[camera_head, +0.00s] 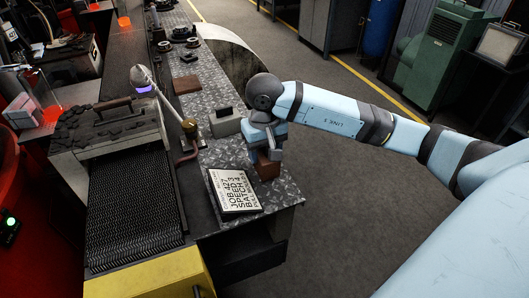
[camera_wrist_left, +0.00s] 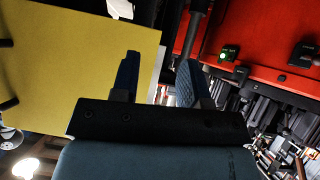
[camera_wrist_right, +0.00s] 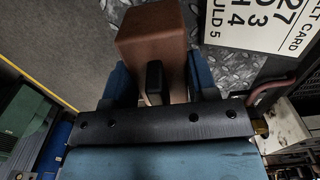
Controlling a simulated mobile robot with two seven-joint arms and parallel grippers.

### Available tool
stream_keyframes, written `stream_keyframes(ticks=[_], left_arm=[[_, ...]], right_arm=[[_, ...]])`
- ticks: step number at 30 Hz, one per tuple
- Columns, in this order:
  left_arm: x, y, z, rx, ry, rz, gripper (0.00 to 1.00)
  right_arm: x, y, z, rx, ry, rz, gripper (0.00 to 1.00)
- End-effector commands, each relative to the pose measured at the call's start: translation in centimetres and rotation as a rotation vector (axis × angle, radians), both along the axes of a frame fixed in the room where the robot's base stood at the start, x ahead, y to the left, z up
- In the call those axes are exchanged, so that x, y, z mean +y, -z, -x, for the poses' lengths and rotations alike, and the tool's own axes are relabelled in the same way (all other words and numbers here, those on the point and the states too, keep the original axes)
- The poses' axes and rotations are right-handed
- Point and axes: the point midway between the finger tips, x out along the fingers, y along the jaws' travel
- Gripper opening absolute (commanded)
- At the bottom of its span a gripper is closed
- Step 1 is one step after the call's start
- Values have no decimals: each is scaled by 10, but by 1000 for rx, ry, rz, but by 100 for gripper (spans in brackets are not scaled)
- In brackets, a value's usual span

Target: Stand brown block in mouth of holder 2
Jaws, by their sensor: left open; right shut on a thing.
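A brown block (camera_head: 267,170) is below my right gripper (camera_head: 266,154), near the right edge of the metal bench. In the right wrist view, the brown block (camera_wrist_right: 152,40) sits between the two blue fingers of the right gripper (camera_wrist_right: 162,75), which is shut on it. I cannot tell whether the block touches the bench. A grey holder (camera_head: 228,125) stands on the bench to the left of the right gripper, with a dark part at its top. I cannot read any holder number. My left gripper (camera_wrist_left: 160,63) is open and empty in the left wrist view; it is out of the head view.
A white card (camera_head: 234,191) with black print lies in front of the holder; it also shows in the right wrist view (camera_wrist_right: 262,22). A lamp (camera_head: 143,78) and a dark mesh conveyor (camera_head: 132,205) are to the left. A flat brown piece (camera_head: 187,84) and round parts lie farther back.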

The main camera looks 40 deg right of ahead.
Motion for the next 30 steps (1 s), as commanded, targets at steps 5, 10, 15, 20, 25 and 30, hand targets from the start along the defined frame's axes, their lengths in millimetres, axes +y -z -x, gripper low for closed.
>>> stream_keyframes(ticks=[5,10,15,20,25,30], left_arm=[[1,0,0,-1,1,-2,41],[2,1,0,0,4,-7,41],[5,4,0,-4,11,-17,41],[5,2,0,-7,12,-18,41],[5,1,0,-7,10,-15,41],[3,-2,0,-4,4,-6,41]], right_arm=[[0,8,0,-3,1,1,2],[0,9,0,-3,1,1,2],[0,12,0,-2,1,1,62],[0,12,0,-1,1,1,78],[0,11,0,-1,1,1,78],[-1,1,-1,-4,1,1,78]])
